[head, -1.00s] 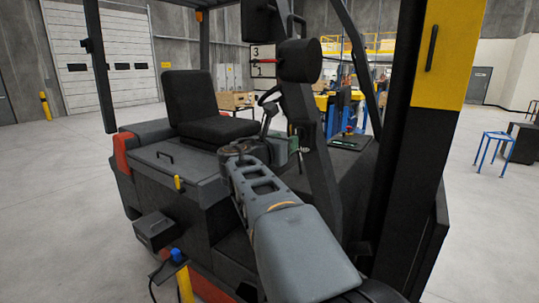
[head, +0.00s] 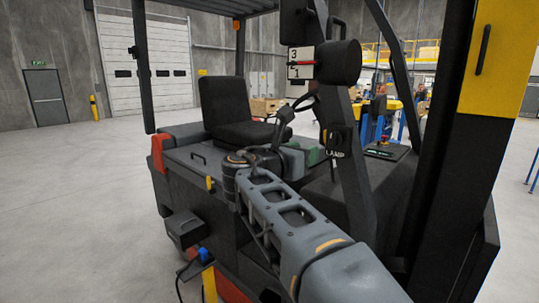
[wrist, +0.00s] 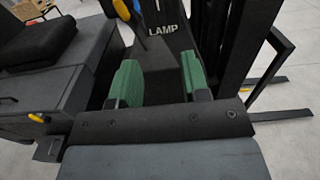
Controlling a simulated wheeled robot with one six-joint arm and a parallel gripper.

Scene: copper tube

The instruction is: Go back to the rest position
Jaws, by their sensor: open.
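My gripper (wrist: 160,84) is open in the wrist view, its two green fingers wide apart with nothing seen held between them. In the head view my gripper (head: 303,154) is partly hidden behind my arm and shows as a bit of green beyond the wrist. My arm reaches from the lower right into the forklift's cab area. The dark forklift (head: 194,222) stands close in front of me. A dark part labelled LAMP (head: 337,155) is just beyond the gripper, and the label also shows in the wrist view (wrist: 162,31).
The black seat (head: 235,105) and steering wheel (head: 297,103) lie beyond my arm. A slanted dark post (head: 347,180) and the black and yellow mast (head: 440,150) stand close on the right. Clear floor (head: 75,190) lies on the left.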

